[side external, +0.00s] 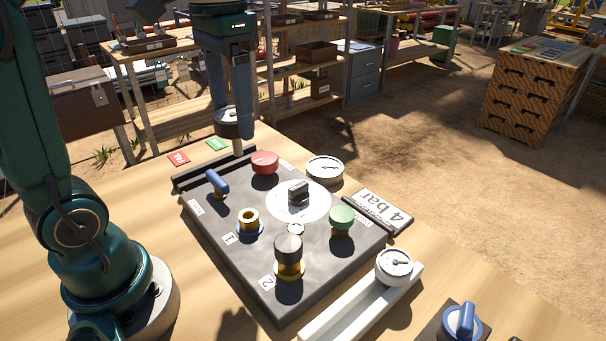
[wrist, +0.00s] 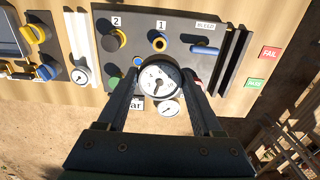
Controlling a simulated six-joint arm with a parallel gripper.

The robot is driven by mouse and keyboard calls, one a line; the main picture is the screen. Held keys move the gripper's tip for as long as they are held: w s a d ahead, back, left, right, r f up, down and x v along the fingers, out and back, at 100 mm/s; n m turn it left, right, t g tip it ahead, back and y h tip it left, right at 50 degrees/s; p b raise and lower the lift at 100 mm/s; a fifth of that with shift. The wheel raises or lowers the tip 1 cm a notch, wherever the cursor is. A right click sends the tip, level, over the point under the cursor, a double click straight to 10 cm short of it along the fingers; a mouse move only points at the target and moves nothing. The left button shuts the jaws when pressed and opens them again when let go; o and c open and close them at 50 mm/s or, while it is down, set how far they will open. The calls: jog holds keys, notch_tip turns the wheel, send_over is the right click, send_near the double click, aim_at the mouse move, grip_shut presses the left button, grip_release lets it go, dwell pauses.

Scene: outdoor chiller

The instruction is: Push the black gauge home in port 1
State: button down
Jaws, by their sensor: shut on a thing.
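My gripper (side external: 230,120) is shut on the black gauge (side external: 228,123), which has a dark case and a white dial. In the side view it hangs above the board's far edge with its stem down, clear of port 1. In the wrist view the gauge (wrist: 158,82) sits between both fingers, dial facing the camera. Port 1 (side external: 249,223) is an open brass fitting with a blue ring on the dark board (side external: 230,258); it also shows in the wrist view (wrist: 158,42). Port 2 (side external: 289,268), beside it, carries a black cap.
A blue-handled bleed valve (side external: 217,183), red knob (side external: 265,162), green knob (side external: 341,217) and black selector (side external: 298,194) stand up from the board. A white-rimmed gauge (side external: 325,169) lies behind it; another (side external: 393,263) sits on the white tray (side external: 345,316). FAIL and PASS cards lie far left.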

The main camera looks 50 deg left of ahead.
aim_at(237, 143)
jog(key=shift+f, duration=2.55)
jog(key=shift+f, duration=2.9)
jog(key=shift+f, duration=0.1)
jog(key=shift+f, duration=1.15)
jog(key=shift+f, duration=0.35)
jog(key=shift+f, duration=0.4)
